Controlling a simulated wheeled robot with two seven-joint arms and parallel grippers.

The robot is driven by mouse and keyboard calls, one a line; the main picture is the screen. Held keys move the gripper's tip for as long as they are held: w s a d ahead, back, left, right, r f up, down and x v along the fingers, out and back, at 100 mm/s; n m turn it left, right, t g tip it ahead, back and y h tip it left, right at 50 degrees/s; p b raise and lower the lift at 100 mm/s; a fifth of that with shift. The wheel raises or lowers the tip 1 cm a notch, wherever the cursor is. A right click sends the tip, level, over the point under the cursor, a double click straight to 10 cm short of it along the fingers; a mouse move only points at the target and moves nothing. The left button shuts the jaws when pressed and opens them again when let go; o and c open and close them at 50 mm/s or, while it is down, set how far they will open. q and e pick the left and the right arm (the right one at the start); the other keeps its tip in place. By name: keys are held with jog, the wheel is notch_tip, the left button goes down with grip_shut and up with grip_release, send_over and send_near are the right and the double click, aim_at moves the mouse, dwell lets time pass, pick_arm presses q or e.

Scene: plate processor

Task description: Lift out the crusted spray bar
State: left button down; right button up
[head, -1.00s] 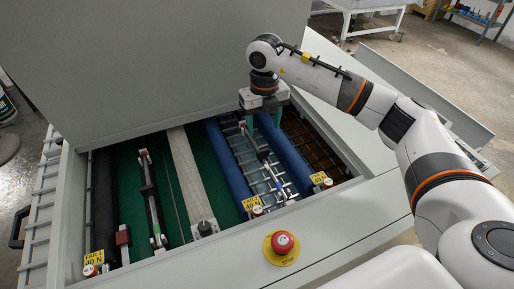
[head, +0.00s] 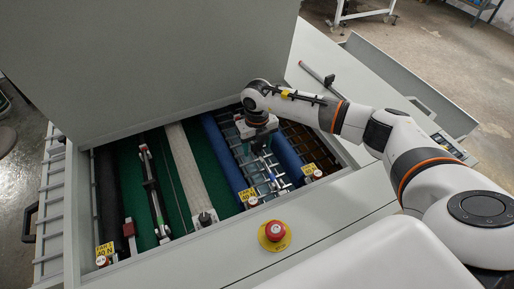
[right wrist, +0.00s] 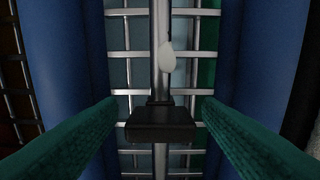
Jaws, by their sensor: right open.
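A thin metal spray bar (right wrist: 160,65) runs lengthwise in the right wrist view, above a wire grid. It carries a pale crust lump (right wrist: 167,56) and a black block (right wrist: 160,123). In the head view the bar (head: 272,176) lies between two blue rollers, partly hidden by my right gripper. My right gripper (head: 260,149) points down into the open bay over this bar. In the wrist view its green fingers (right wrist: 160,112) are open, one on each side of the black block, with gaps on both sides. My left gripper is not in view.
Blue rollers (head: 222,152) and (head: 287,158) flank the grid. Another bar (head: 152,190) lies over the green section at left. A separate bar with a black block (head: 329,79) lies on the right-hand panel. A red stop button (head: 275,231) sits on the front edge.

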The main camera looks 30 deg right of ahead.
jog(key=c, duration=1.1)
